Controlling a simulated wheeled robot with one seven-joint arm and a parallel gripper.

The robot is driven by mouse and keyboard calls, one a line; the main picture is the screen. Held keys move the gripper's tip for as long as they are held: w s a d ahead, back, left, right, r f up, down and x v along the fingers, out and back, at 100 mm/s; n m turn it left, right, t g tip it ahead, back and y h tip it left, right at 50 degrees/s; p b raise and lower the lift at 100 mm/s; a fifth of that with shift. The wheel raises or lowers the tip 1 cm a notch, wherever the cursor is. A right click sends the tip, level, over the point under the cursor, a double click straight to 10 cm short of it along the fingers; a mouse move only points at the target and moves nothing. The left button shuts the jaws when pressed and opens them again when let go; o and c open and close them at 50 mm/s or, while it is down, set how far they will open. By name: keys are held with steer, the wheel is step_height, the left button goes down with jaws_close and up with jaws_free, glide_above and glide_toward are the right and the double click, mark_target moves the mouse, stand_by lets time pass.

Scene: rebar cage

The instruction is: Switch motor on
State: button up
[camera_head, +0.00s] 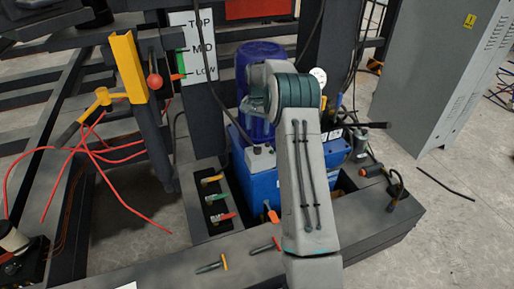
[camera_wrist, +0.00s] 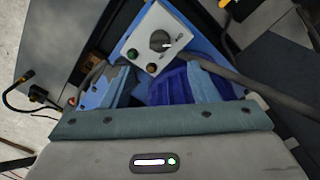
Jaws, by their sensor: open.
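The blue motor (camera_head: 258,55) stands upright on the blue tank (camera_head: 262,190), partly hidden behind my arm. A small pale control box (camera_head: 261,158) sits on the tank below my gripper. In the wrist view the control box (camera_wrist: 157,38) shows a dark round knob (camera_wrist: 160,41), a green button (camera_wrist: 132,54) and another dark button (camera_wrist: 151,67). My gripper (camera_wrist: 162,86) is open and empty, its fingers spread, with the box beyond them and apart from them. In the head view my gripper (camera_head: 252,105) is beside the motor, largely hidden by my wrist.
A black panel with several coloured valve handles (camera_head: 215,202) is left of the tank. A yellow post (camera_head: 128,67) and a TOP/MID/LOW sign (camera_head: 202,48) stand at the left. A grey cabinet (camera_head: 440,75) is at the right. Hoses and gauges crowd the tank's right side.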

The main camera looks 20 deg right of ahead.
mark_target(257, 149)
step_height(257, 149, down, 10)
steer(key=shift+f+b, duration=0.1)
steer(key=shift+b, duration=0.45)
steer(key=c, duration=1)
steer(key=shift+a, duration=0.15)
